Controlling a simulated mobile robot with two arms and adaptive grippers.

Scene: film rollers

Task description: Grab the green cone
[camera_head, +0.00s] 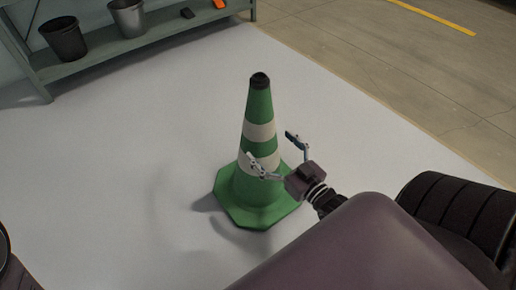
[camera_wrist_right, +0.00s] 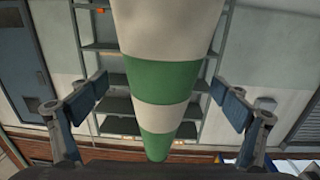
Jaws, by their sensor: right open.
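The green cone (camera_head: 259,106) has white bands and a black tip and stands upright on an octagonal green base on the pale floor. My right gripper (camera_head: 278,155) is open at the cone's right side. One finger overlaps the cone's lower white band in the head view, and the other lies to its right. My left gripper is not in view.
A green shelf (camera_head: 95,67) at the upper left holds a dark bucket (camera_head: 63,40), a grey bucket (camera_head: 127,18) and small items. The pale floor around the cone is clear. A concrete floor with a yellow line (camera_head: 432,15) lies at the upper right.

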